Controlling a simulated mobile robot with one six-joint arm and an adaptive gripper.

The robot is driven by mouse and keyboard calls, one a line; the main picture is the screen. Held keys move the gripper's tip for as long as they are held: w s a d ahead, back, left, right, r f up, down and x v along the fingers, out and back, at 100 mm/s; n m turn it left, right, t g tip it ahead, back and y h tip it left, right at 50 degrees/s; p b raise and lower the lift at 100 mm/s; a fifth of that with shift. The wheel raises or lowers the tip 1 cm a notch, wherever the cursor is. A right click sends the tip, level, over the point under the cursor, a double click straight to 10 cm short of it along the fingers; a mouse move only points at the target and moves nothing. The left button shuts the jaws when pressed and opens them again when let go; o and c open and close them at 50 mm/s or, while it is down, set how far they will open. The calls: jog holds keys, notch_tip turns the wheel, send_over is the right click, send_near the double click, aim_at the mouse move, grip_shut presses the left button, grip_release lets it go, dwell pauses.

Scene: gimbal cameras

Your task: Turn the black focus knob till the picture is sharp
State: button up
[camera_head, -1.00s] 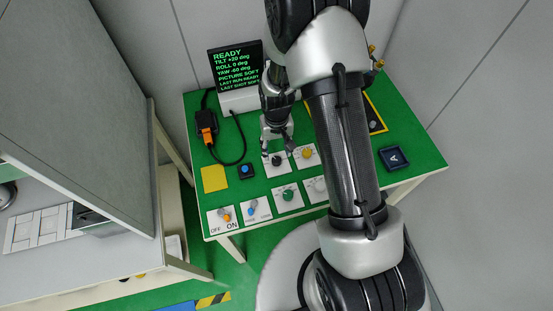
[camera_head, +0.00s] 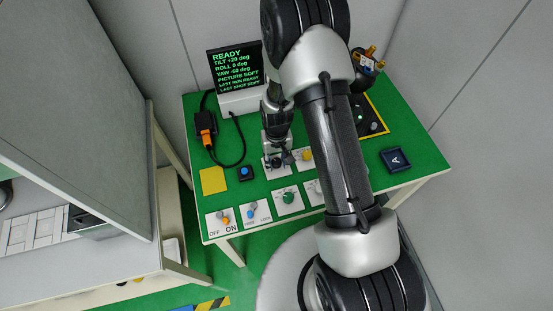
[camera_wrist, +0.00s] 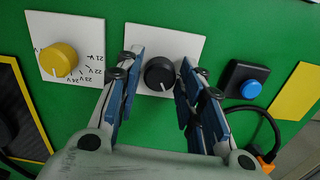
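The black focus knob (camera_wrist: 159,74) sits on a white plate (camera_wrist: 185,28) in the wrist view, with a short white pointer line towards the lower edge. My gripper (camera_wrist: 159,68) is open, with one blue-padded finger on each side of the knob. A gap shows between the knob and each finger. In the head view my gripper (camera_head: 277,161) is over the knob's plate and hides most of the knob. The screen (camera_head: 235,67) on the table reads READY, TILT +20 deg, ROLL 0 deg, YAW -60 deg, PICTURE SOFT.
A yellow knob (camera_wrist: 59,60) with voltage marks is beside the black one. A blue button (camera_wrist: 252,89) on a black box and a yellow pad (camera_head: 213,180) are on the other side. A green knob (camera_head: 288,197) and switches (camera_head: 255,209) line the front edge. A camera device (camera_head: 367,68) stands at back right.

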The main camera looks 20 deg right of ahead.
aim_at(277, 162)
jog(key=c, duration=0.6)
jog(key=shift+n, duration=1.2)
jog(key=shift+c, duration=0.3)
jog(key=o, duration=1.1)
jog(key=shift+r, duration=0.1)
notch_tip(277, 162, up, 12)
jog(key=shift+f, duration=0.1)
